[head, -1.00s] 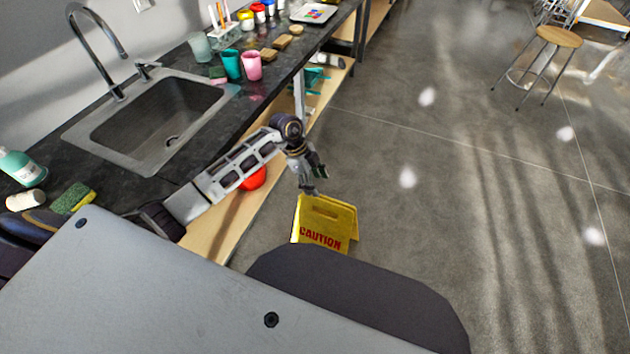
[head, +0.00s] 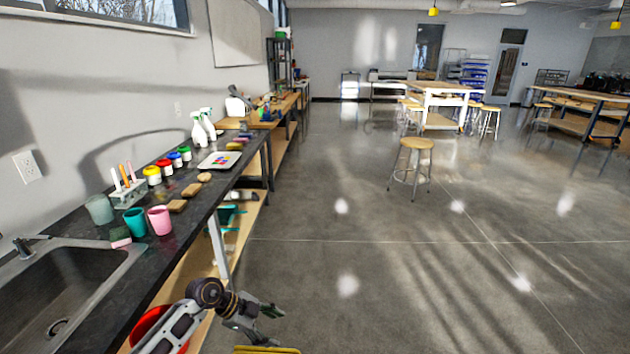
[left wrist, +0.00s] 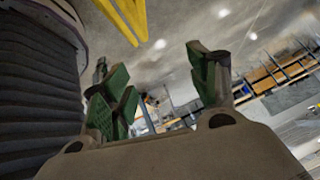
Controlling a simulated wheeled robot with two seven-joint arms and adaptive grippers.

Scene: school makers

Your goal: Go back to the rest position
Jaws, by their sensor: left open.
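My left gripper (head: 270,326) is low in the head view, in front of the counter's edge and just above the top of a yellow caution sign (head: 267,350). In the left wrist view its two green-padded fingers (left wrist: 163,88) are apart with nothing between them. The yellow sign also shows at the top of the left wrist view (left wrist: 127,15), apart from the fingers. My right gripper is in neither view.
A dark counter (head: 150,254) with a sink (head: 60,290), cups, paint jars and a white tray (head: 219,160) runs along the left. A stool (head: 411,165) stands on the otherwise open floor to the right.

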